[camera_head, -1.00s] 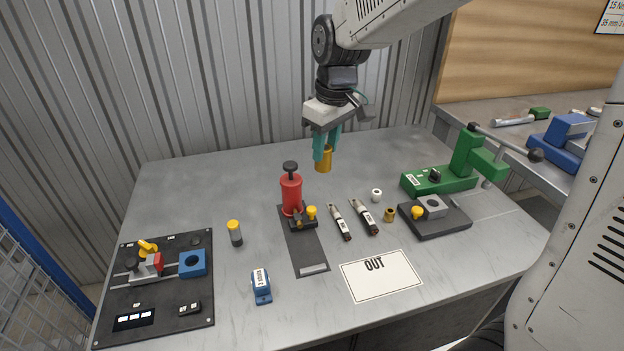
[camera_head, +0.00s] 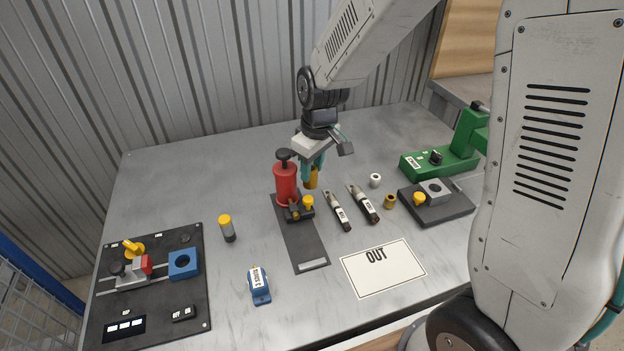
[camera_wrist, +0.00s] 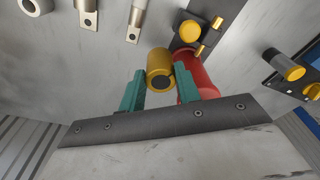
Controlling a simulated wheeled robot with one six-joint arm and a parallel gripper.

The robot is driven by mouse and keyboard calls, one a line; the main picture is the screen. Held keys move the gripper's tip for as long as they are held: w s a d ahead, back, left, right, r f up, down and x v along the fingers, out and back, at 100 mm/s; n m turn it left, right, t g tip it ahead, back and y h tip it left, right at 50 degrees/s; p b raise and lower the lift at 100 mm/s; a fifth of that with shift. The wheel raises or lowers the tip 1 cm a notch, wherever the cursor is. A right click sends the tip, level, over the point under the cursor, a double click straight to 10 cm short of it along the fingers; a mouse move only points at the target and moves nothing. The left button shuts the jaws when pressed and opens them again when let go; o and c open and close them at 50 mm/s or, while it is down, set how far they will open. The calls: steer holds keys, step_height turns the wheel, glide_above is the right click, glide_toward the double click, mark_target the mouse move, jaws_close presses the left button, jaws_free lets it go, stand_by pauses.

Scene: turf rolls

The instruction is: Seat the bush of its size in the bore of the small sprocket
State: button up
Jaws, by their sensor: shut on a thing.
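My gripper (camera_head: 313,168) has its teal fingers shut on a yellow-brass cylinder (camera_head: 312,183), which looks like a bush. In the wrist view the cylinder (camera_wrist: 158,62) sits between the fingertips (camera_wrist: 160,85), with a dark hole in its end. It hangs just behind and right of the red hand press (camera_head: 286,184). A short brass ring (camera_head: 390,202) and a white ring (camera_head: 375,180) stand loose on the table. A grey block with a round bore (camera_head: 435,188) sits on a dark plate (camera_head: 455,212). I cannot make out a toothed sprocket.
Two slim tools (camera_head: 337,210) (camera_head: 363,203) lie between the press and brass ring. A blue bored block (camera_head: 184,264) is on the left black board (camera_head: 185,315). Also here are a yellow-capped cylinder (camera_head: 227,230), a blue labelled block (camera_head: 259,287), the OUT sheet (camera_head: 383,268) and a green press (camera_head: 435,165).

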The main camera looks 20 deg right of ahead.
mark_target(312, 180)
steer(key=shift+f, duration=2.1)
steer(key=shift+f, duration=0.2)
steer(key=o, duration=1.1)
steer(key=shift+c, duration=0.2)
steer(key=shift+o, duration=0.2)
steer(key=shift+r, duration=0.15)
